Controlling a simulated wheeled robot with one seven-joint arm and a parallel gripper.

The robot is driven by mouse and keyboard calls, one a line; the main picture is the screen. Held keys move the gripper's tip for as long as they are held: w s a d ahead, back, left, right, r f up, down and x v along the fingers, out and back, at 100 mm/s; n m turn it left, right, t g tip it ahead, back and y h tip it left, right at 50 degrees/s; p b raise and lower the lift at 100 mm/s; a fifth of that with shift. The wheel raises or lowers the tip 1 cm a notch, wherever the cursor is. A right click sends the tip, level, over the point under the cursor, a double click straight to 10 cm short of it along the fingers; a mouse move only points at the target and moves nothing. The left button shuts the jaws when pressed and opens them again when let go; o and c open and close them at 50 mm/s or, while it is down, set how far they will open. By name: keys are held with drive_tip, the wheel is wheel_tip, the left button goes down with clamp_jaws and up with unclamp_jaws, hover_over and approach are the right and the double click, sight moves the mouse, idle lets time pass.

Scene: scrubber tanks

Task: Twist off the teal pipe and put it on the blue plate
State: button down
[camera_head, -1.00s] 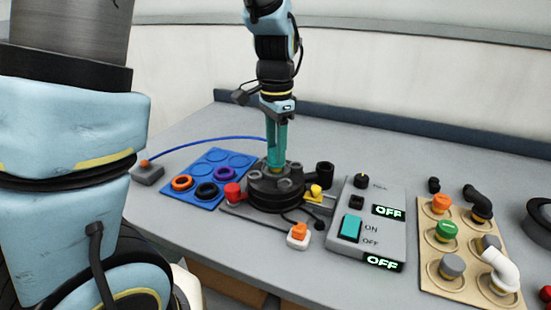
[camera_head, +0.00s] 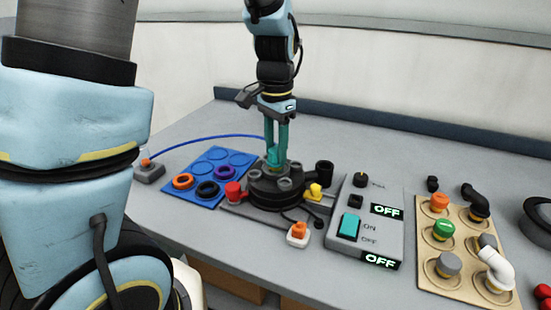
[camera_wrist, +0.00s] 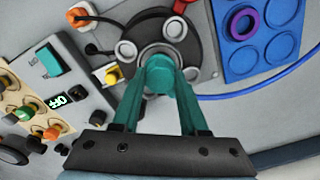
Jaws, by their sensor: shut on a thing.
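The teal pipe (camera_wrist: 160,74) stands at the centre of the dark round tank (camera_head: 262,200). In the head view the pipe (camera_head: 274,157) shows low between the fingers. My gripper (camera_head: 277,150) points straight down and is shut on the pipe; its teal fingers also show in the wrist view (camera_wrist: 160,95). The pipe's lower end is hard to make out, so I cannot tell whether it is still seated. The blue plate (camera_head: 205,203) lies left of the tank, with round recesses. Orange, black and purple rings sit in some of them.
A red fitting (camera_head: 233,192) and a black upright pipe (camera_head: 323,173) flank the tank. A switch panel (camera_head: 340,243) reading OFF stands right of it. A tan board (camera_head: 425,268) holds caps and elbows. A blue cable (camera_head: 215,139) arches behind the plate.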

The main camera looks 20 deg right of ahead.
drive_tip(key=shift+n+p, duration=0.35)
drive_tip(key=shift+n, duration=0.15)
drive_tip(key=shift+n, duration=0.4)
unclamp_jaws()
idle(0.4)
drive_tip(key=shift+r, duration=0.1)
idle(0.4)
drive_tip(key=shift+r+p, duration=3.2)
drive_tip(key=shift+r, duration=0.25)
